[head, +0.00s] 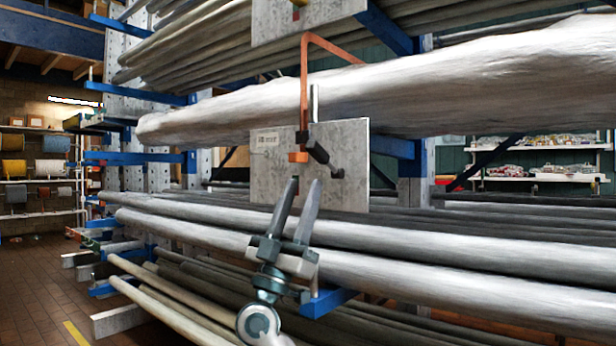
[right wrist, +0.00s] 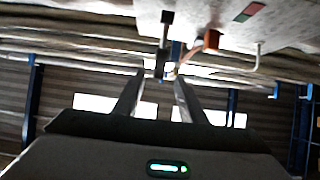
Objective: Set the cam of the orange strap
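The orange strap (head: 304,85) hangs in front of a long pale wrapped mast and bends over its top. It ends at an orange block (head: 298,157) on a grey plate (head: 275,185). A dark cam lever (head: 319,152) sits beside the block, slanting down to the right. My right gripper (head: 302,183) is below the lever, fingers pointing up, spread and empty. In the right wrist view, the dark lever (right wrist: 161,62) appears beyond and between the open fingertips (right wrist: 159,78), and the orange block (right wrist: 211,39) is to its right. Contact cannot be told. My left gripper is out of view.
A second plate (head: 290,25) is above. Long pale poles (head: 430,270) lie on blue rack arms (head: 325,303) behind and below my right gripper. A thin grey upright rod (head: 314,103) stands beside the strap. The brick floor (head: 35,290) at left is open.

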